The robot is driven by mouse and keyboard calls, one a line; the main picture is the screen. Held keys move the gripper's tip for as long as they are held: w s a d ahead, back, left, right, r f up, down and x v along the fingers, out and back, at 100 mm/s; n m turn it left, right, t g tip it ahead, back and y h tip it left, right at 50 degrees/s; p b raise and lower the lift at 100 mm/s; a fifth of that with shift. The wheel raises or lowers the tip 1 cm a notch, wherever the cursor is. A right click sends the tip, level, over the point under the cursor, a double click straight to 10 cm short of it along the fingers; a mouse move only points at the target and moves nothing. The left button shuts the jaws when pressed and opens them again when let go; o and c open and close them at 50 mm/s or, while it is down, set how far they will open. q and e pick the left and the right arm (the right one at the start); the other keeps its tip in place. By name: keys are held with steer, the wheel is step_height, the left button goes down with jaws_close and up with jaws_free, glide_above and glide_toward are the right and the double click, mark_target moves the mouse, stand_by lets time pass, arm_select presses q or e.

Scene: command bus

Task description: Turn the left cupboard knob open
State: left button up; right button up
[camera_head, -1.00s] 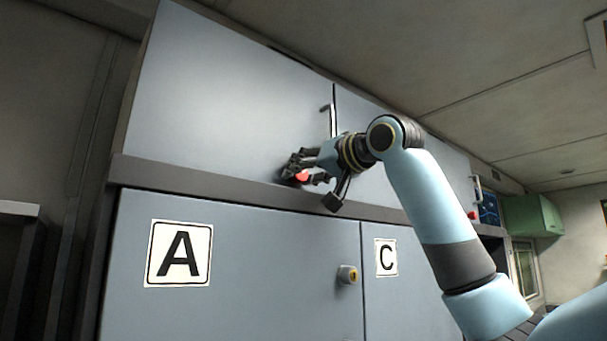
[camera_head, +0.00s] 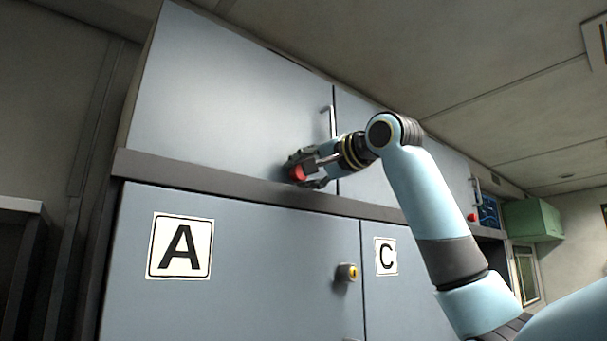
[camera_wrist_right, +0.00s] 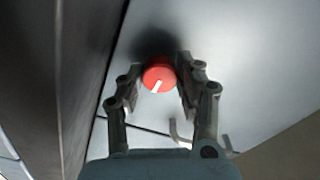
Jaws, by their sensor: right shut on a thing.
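The red cupboard knob (camera_head: 297,174) sits low on the upper left cupboard door (camera_head: 225,95). In the right wrist view the knob (camera_wrist_right: 158,75) is round with a white pointer mark that points down and slightly left in the picture. My right gripper (camera_head: 300,170) is closed around the knob, with one finger on each side; it also shows in the right wrist view (camera_wrist_right: 157,82). The fingers partly hide the knob in the head view. My left gripper is not in view.
A metal handle (camera_head: 331,121) stands near the door's right edge, close to my right wrist. A grey ledge (camera_head: 200,187) runs below the door.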

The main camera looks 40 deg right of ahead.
stand_by(0.3)
steer(key=o, duration=1.1)
steer(key=shift+o, duration=0.2)
steer(key=s+d, duration=0.1)
steer(key=s, duration=1.1)
